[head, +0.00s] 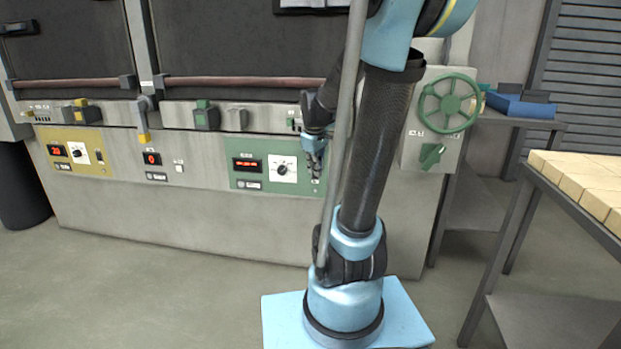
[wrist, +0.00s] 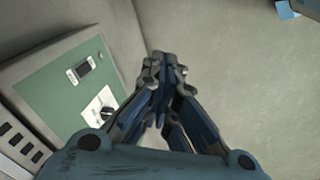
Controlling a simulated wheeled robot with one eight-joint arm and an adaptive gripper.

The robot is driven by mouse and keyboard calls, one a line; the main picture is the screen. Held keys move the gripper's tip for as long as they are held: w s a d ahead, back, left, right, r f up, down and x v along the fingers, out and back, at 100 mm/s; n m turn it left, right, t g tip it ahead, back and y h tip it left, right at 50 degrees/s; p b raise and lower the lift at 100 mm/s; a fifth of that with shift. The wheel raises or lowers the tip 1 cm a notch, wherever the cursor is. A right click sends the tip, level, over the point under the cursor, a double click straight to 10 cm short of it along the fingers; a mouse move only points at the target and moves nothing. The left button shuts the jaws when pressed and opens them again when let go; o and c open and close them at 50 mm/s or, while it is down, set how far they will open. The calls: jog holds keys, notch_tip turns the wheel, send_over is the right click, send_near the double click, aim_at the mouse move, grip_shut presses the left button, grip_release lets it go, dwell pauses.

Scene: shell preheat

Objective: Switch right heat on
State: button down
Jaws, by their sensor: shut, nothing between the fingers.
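The green control panel (head: 240,182) is on the right half of the grey machine front. It carries a dark display (head: 249,164) with red characters and a white plate with a dark dial (head: 283,169). The wrist view shows the same green panel (wrist: 45,90), its display (wrist: 82,69) and the dial (wrist: 104,100), left of my fingers. My gripper (head: 317,174) is shut and empty, in front of the panel's right end. In the wrist view my fingertips (wrist: 163,66) are together beside the panel's edge. My gripper hides part of the panel's right end; I cannot tell whether it touches.
A yellow panel (head: 88,163) with its own display and dial is at the left. A green handwheel (head: 448,103) and a green knob (head: 432,156) sit on a box at the right. A table with tan blocks (head: 577,184) stands at right.

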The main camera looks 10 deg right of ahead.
jog(key=w+f+n, duration=0.2)
jog(key=w+n, duration=0.1)
jog(key=w, duration=0.5)
jog(key=w+f+n, duration=0.2)
jog(key=w, duration=0.7)
jog(key=shift+t+h, duration=0.3)
jog(key=x, duration=0.3)
jog(key=w+d+x, duration=0.1)
jog(key=x, duration=0.3)
jog(key=w+r+x, duration=0.1)
jog(key=x, duration=0.3)
jog(key=shift+d+f, duration=0.2)
jog(key=shift+d, duration=0.1)
jog(key=shift+w+d, duration=0.25)
jog(key=shift+w, duration=0.35)
jog(key=shift+w+d+f+t+h, duration=0.1)
jog(key=shift+w+f+t+h, duration=0.25)
jog(key=shift+t, duration=0.35)
